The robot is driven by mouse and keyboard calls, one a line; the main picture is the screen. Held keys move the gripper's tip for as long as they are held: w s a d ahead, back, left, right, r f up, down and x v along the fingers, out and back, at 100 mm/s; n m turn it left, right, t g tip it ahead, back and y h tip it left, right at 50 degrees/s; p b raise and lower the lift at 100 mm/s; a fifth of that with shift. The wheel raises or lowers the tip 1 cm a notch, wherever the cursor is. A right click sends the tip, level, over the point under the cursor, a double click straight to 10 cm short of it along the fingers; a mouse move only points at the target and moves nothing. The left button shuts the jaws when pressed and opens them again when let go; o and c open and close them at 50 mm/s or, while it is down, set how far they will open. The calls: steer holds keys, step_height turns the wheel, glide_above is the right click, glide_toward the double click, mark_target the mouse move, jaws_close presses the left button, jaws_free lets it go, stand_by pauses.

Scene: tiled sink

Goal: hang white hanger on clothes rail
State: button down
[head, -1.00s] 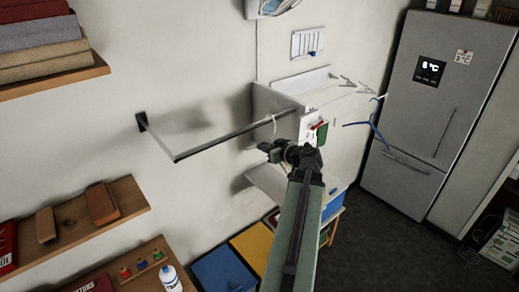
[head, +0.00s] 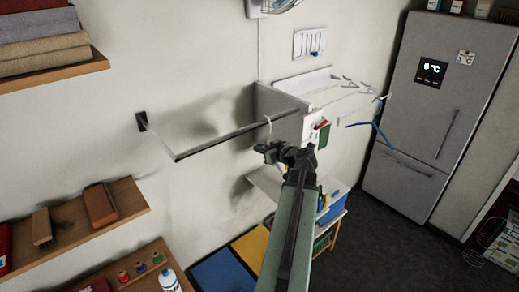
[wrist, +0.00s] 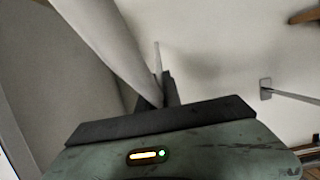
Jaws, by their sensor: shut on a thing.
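My gripper (head: 266,150) is shut on the white hanger just below the clothes rail. The hanger's thin hook (head: 268,129) rises from the jaws and crosses the dark bar of the clothes rail (head: 220,142) near its right end. I cannot tell whether the hook is over the bar or only in front of it. In the wrist view a thick pale piece of the hanger (wrist: 112,48) runs down to the dark jaws (wrist: 165,90). The rest of the hanger is hidden or too small to make out in the head view.
A grey side panel (head: 285,105) stands by the rail's right end. A blue hanger (head: 378,133) hangs farther right, before the fridge (head: 420,110). A wooden shelf (head: 75,230) is at lower left. The wall beneath the rail's left part is clear.

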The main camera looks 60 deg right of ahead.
steer(key=c, duration=1.6)
jaws_free()
steer(key=shift+o, duration=0.7)
steer(key=shift+w, duration=0.1)
steer(key=p+v, duration=0.2)
steer(key=v, duration=0.6)
